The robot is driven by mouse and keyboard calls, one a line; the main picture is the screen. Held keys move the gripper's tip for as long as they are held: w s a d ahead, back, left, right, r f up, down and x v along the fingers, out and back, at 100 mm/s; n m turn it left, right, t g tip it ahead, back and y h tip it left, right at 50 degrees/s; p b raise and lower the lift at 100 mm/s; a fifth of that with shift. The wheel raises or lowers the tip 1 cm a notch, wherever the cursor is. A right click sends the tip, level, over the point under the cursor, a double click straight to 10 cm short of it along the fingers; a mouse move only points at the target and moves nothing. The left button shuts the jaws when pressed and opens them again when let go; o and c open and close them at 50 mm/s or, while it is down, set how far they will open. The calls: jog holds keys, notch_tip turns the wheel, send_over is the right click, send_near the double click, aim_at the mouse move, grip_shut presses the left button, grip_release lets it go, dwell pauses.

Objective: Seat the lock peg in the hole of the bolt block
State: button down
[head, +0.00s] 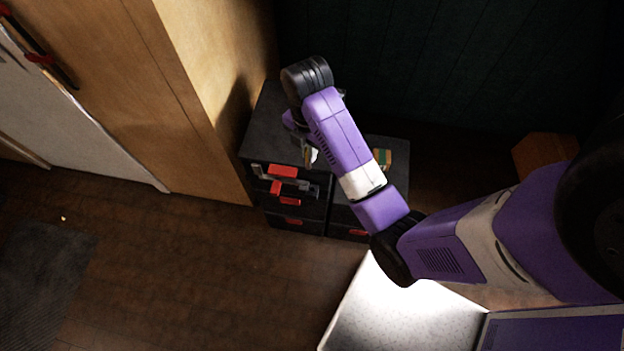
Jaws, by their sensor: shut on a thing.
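My gripper (308,152) is partly hidden behind my purple forearm. It hangs at the front of the dark cabinet, near the top edge. It is shut on the lock peg, which is too small and too covered to make out. A small grey metal part with a red piece (289,188) sits on the cabinet's front just below my gripper. It may be the bolt block, but I cannot tell. No hole can be made out, and I cannot tell whether the peg touches anything.
The dark cabinet (262,135) has several drawers with red handles. A small striped, colourful block (382,158) stands on the lower top at right. A tall wooden cupboard (215,75) stands close at left.

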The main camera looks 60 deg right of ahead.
jog(key=shift+s+d+r+n, duration=0.2)
jog(key=shift+d+r+n, duration=0.1)
jog(key=shift+r, duration=0.25)
notch_tip(320, 180, down, 20)
jog(key=b, duration=0.3)
jog(key=shift+s+d+r, duration=0.1)
jog(key=shift+r, duration=0.05)
jog(key=c, duration=1.8)
grip_release()
jog(key=shift+o, duration=0.4)
